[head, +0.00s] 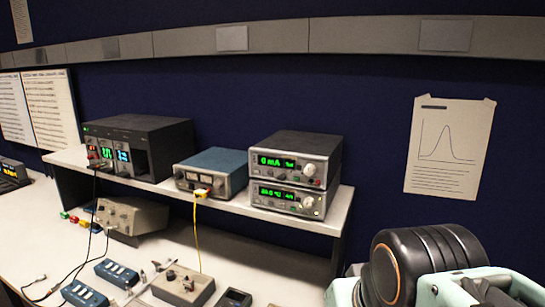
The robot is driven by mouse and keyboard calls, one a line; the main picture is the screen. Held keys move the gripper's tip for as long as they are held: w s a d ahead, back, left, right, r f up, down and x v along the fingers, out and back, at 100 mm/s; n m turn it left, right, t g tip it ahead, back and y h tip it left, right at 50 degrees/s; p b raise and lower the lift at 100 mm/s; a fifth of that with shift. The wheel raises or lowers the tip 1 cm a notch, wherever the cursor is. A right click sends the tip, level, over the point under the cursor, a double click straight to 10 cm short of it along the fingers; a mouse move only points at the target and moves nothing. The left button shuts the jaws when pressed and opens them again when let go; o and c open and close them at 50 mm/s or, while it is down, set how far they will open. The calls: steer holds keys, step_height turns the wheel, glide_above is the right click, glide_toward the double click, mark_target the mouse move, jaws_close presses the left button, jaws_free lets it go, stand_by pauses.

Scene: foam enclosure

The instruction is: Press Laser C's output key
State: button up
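Two grey instruments are stacked at the right end of the raised shelf. The upper instrument (294,160) has a green display reading 0 mA, small keys and a round knob. The lower instrument (289,199) has a green display that seems to show a temperature, with a knob at its right. I cannot read any label that marks Laser C, and its output key is too small to pick out. My arm shows at the lower right, apart from the stack in the picture. My gripper's fingers are not in view.
On the shelf (235,204), a blue-grey unit (211,173) with a yellow cable and a dark rack unit (140,147) stand to the left. Below are a sloped grey box (132,219), a small control box (183,286), blue blocks and loose cables. A paper graph (449,147) hangs on the blue wall.

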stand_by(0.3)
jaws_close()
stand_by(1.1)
